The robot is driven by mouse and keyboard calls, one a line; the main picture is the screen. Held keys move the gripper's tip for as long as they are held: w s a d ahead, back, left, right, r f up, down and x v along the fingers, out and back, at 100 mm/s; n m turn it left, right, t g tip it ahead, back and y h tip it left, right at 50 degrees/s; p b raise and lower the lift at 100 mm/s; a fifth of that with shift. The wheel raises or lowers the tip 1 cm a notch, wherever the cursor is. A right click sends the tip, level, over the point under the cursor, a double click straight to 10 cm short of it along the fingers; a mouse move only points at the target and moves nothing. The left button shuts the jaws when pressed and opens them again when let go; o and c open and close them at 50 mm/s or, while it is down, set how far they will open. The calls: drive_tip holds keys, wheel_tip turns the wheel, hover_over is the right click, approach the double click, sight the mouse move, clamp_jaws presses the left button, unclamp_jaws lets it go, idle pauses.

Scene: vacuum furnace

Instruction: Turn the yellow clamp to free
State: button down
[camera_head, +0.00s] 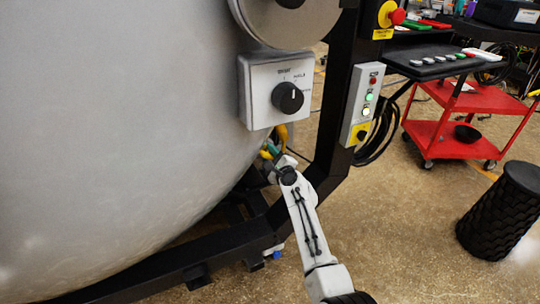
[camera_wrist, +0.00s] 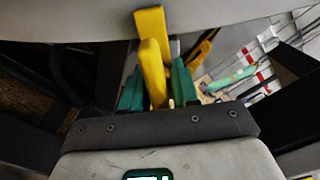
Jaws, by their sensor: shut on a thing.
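The yellow clamp (camera_head: 282,132) shows in part under the edge of the large grey furnace vessel (camera_head: 110,130), below the dial box. In the wrist view the yellow clamp (camera_wrist: 151,50) has an upright bar near the vessel edge and a handle coming down toward me. My gripper (camera_wrist: 157,68) has teal fingers, one on each side of the handle, and is shut on it. In the head view my gripper (camera_head: 270,152) is small and partly hidden by my own wrist.
A dial box (camera_head: 274,92) with a black knob is just above my gripper. A black frame post (camera_head: 334,110) with a button panel (camera_head: 364,102) stands close to the right. A red cart (camera_head: 470,100) and a black ribbed cylinder (camera_head: 502,210) stand farther right. Open floor lies between.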

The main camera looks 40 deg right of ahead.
drive_tip(key=n+b, duration=0.1)
drive_tip(key=n, duration=0.3)
drive_tip(key=shift+f+b, duration=0.2)
drive_tip(key=shift+b, duration=0.15)
drive_tip(key=n+b, duration=0.2)
drive_tip(key=n, duration=0.2)
drive_tip(key=shift+f+n, duration=0.1)
drive_tip(key=shift+n, duration=0.2)
drive_tip(key=n+b, duration=0.2)
drive_tip(key=n, duration=0.2)
drive_tip(key=shift+n+b, duration=0.95)
drive_tip(key=shift+n, duration=1.35)
drive_tip(key=c, duration=1.1)
unclamp_jaws()
